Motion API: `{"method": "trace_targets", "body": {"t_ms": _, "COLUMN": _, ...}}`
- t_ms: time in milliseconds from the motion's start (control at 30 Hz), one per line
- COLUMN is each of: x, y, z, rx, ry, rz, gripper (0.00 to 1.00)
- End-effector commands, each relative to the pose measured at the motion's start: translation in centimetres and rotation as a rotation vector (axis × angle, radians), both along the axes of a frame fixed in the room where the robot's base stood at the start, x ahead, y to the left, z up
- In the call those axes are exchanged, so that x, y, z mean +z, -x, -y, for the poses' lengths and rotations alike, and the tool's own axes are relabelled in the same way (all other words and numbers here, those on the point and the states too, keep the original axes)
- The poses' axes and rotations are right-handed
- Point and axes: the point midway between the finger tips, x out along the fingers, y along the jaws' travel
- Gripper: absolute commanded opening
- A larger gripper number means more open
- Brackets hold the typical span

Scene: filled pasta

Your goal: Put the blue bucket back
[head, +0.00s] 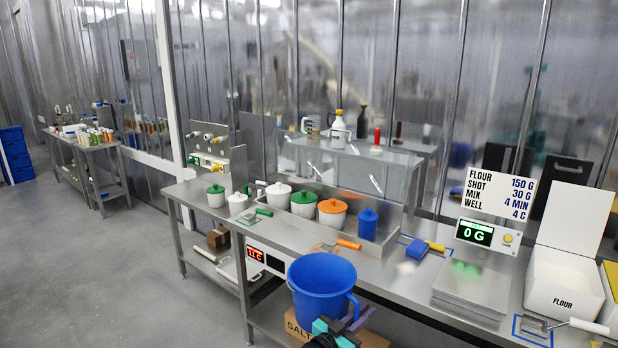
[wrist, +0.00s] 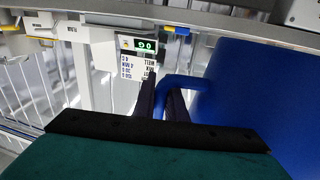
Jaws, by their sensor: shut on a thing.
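The blue bucket (head: 315,285) is upright in front of the steel table's front edge in the head view, with its open top facing up. It looks empty. My gripper (head: 350,318) is at its right side, shut on its side handle. In the wrist view the bucket (wrist: 250,95) fills the right side, and its handle (wrist: 183,83) runs to the dark fingers of my gripper (wrist: 170,95). The bucket's underside is hidden or unclear, so I cannot tell whether it touches anything below.
The steel table (head: 385,275) bears tubs with coloured lids, a blue canister (head: 368,225), a scale (head: 475,285) and a flour bin (head: 562,285). A cardboard salt box (head: 300,328) is low behind the bucket. Open grey floor (head: 120,270) lies left.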

Motion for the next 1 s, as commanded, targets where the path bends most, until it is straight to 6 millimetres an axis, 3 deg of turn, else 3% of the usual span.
{"method": "trace_targets", "body": {"t_ms": 100, "x": 1.5, "y": 0.9, "z": 0.8, "rx": -0.038, "ry": -0.002, "rz": 0.005, "gripper": 0.00}}
{"method": "trace_targets", "body": {"t_ms": 367, "x": 3.1, "y": 1.8, "z": 1.6, "rx": -0.086, "ry": -0.001, "rz": 0.003, "gripper": 0.00}}
{"method": "trace_targets", "body": {"t_ms": 767, "x": 3.0, "y": 1.9, "z": 1.7, "rx": -0.094, "ry": -0.001, "rz": 0.002, "gripper": 0.00}}
{"method": "trace_targets", "body": {"t_ms": 1000, "x": 1.2, "y": 1.9, "z": 1.7, "rx": -0.093, "ry": -0.001, "rz": 0.002, "gripper": 0.00}}
